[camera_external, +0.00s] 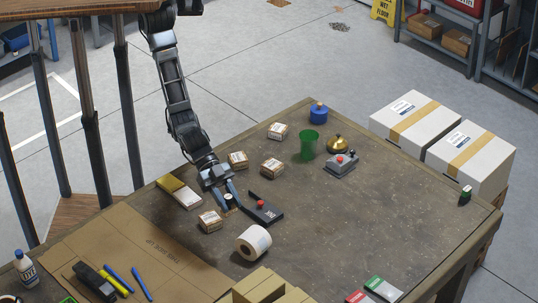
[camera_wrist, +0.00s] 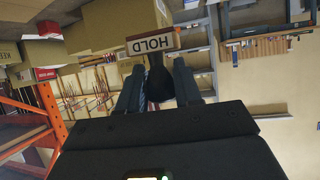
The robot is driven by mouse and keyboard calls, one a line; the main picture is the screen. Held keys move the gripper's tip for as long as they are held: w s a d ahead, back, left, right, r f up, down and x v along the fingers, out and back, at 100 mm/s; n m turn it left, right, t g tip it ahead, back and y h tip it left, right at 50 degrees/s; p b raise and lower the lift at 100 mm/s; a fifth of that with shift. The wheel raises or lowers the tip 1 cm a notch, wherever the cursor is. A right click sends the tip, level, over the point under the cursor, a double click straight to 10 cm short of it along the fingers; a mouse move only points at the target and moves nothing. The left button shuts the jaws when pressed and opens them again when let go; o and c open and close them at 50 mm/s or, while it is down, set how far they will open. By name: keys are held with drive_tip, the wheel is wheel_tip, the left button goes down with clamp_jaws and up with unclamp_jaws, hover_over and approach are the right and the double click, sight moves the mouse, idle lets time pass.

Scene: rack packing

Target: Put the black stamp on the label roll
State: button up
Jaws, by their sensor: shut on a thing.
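The black stamp shows in the wrist view (camera_wrist: 157,82), its dark handle between my two fingers. Its wooden block, lettered HOLD, sticks out beyond the fingertips. My gripper (camera_wrist: 158,88) is shut on the handle. In the external view, my gripper (camera_external: 226,202) is over the left-middle part of the table, and the stamp is small and partly hidden by the fingers. The white label roll (camera_external: 263,238) lies on its side on the table, below and right of my gripper, apart from it. Its core opening faces the lower left.
A black device with a red knob (camera_external: 270,213) lies just right of my gripper. Small boxes (camera_external: 210,222) stand close by. A green cup (camera_external: 309,146), a brass bell (camera_external: 338,145) and a grey device (camera_external: 341,165) stand farther back. The table's right half is mostly clear.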

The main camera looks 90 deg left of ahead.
drive_tip(key=s+d+r, duration=0.2)
drive_tip(key=s, duration=0.2)
hover_over(253, 233)
wheel_tip(253, 233, down, 6)
drive_tip(key=shift+f+p, duration=0.25)
drive_tip(key=shift+p, duration=0.2)
drive_tip(key=shift+f, duration=2)
drive_tip(key=shift+f, duration=0.2)
drive_tip(key=o, duration=1)
